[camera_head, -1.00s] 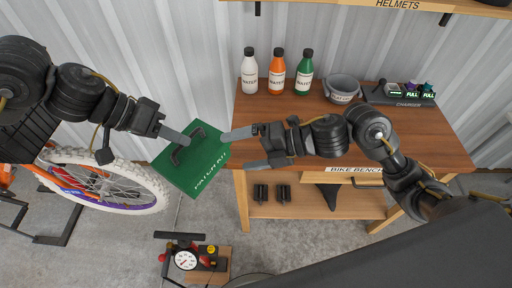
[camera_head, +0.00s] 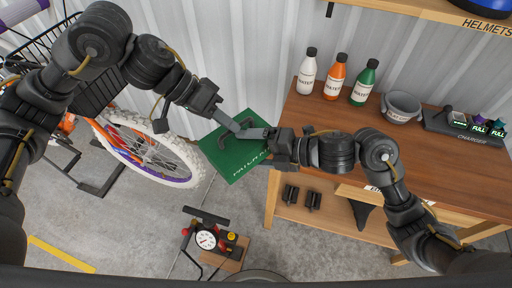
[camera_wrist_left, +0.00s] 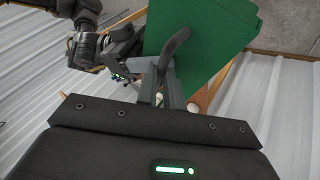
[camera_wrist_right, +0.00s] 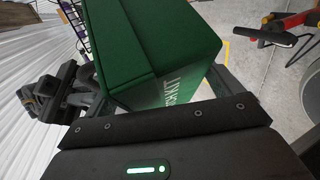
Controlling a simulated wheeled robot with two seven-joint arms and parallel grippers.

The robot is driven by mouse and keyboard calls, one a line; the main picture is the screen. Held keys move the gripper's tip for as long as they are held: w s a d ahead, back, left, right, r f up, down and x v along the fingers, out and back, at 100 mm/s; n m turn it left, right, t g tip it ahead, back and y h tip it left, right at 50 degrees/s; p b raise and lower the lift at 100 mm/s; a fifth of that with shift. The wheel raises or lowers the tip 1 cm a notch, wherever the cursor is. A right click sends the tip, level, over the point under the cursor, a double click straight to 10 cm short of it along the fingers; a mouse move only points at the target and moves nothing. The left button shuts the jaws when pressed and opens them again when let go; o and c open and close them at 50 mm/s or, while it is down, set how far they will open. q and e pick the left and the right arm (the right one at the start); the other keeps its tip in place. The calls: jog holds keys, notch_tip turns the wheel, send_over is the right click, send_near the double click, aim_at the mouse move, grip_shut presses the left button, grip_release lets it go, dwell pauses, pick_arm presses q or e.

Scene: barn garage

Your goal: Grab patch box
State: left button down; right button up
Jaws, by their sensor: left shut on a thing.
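The green patch box (camera_head: 240,165), lettered in white and with a dark handle on top, hangs in the air left of the bench. My left gripper (camera_head: 236,126) is shut on its handle, which also shows between the fingers in the left wrist view (camera_wrist_left: 174,46). My right gripper (camera_head: 263,147) is at the box's right corner with its fingers apart. In the right wrist view the box (camera_wrist_right: 150,55) fills the space between and beyond those fingers; whether they touch it I cannot tell.
The wooden bike bench (camera_head: 420,150) stands right, with bottles (camera_head: 334,77), a grey bucket (camera_head: 401,107) and a charger (camera_head: 465,126). A bicycle wheel (camera_head: 150,152) is close on the left. A pump with a gauge (camera_head: 207,240) stands on the floor below.

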jog(key=c, duration=0.4)
pick_arm(q)
jog(key=c, duration=1.9)
grip_release()
jog(key=o, duration=0.4)
pick_arm(e)
jog(key=c, duration=0.4)
pick_arm(q)
jog(key=shift+o, duration=0.2)
